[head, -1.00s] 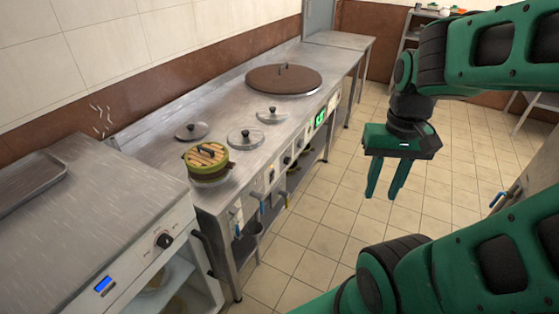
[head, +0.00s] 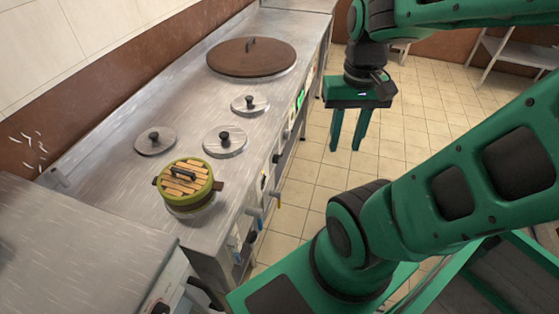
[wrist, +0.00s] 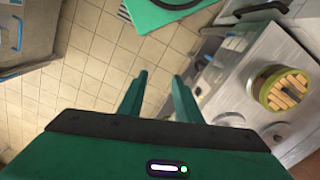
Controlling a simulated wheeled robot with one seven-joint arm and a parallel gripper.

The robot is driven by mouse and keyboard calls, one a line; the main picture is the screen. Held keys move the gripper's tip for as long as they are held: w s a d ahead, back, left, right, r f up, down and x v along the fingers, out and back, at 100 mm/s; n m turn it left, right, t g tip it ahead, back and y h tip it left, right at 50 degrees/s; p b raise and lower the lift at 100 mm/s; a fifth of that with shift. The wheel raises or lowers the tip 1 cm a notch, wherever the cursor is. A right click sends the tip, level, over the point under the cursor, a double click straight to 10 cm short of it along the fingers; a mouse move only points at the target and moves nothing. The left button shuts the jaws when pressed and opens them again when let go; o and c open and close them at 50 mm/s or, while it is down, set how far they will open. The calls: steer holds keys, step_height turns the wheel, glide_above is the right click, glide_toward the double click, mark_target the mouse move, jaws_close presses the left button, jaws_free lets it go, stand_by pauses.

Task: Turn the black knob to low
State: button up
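A black knob (head: 160,308) shows at the bottom edge of the head view, on the front of the left appliance, and is partly cut off. Other dark knobs (head: 277,158) line the front panel of the long steel counter; they are small, and their settings cannot be read. I cannot tell which knob is the task's. My gripper (head: 346,147) is open and empty, with its fingers pointing down over the floor to the right of the counter. In the wrist view, the gripper (wrist: 160,76) also shows two separated fingers with nothing between them.
The steel counter (head: 108,125) carries a green pot with a slatted lid (head: 186,182), several metal lids (head: 224,140) and a large brown lid (head: 252,56). Blue and orange handles stick out from its front. Tiled floor (head: 420,120) lies clear to the right. A shelf stands at the back right.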

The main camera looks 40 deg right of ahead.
steer(key=shift+o, duration=2)
steer(key=shift+s+d+r, duration=0.1)
steer(key=shift+s+r, duration=0.05)
steer(key=shift+s, duration=0.3)
steer(key=w+d+f+m+g+y, duration=0.1)
steer(key=w+d+f+m, duration=0.2)
steer(key=w+f, duration=0.3)
steer(key=m+t+y, duration=0.9)
steer(key=m+t, duration=0.7)
steer(key=m, duration=0.6)
glide_toward(276, 159)
steer(key=w+a+f, duration=0.1)
steer(key=w+a, duration=0.2)
steer(key=w, duration=0.3)
steer(key=shift+w+a+f, duration=0.2)
steer(key=shift+w+f, duration=0.15)
steer(key=c, duration=1)
